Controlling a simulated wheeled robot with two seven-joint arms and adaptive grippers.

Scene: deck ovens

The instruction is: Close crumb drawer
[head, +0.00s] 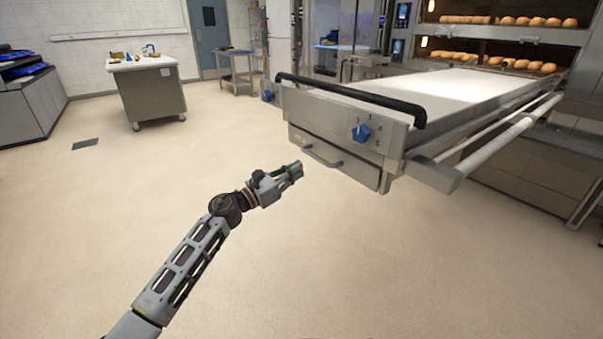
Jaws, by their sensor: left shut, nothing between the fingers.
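The crumb drawer (352,169) is the metal front with a bar handle (322,156), low under the front of the long oven loader (345,108). Its front looks close to the loader's body; I cannot tell how far it stands out. My left gripper (298,171) is shut and empty. In the picture its fingertips are just left of and below the handle, and they look apart from it. My right gripper is not in view.
A blue knob (361,132) and a black push bar (350,97) are on the loader's front. A long side rail (500,142) runs along its right. Ovens with bread (510,64) stand behind. A steel cabinet (148,92) stands back left. The floor is clear around my left arm.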

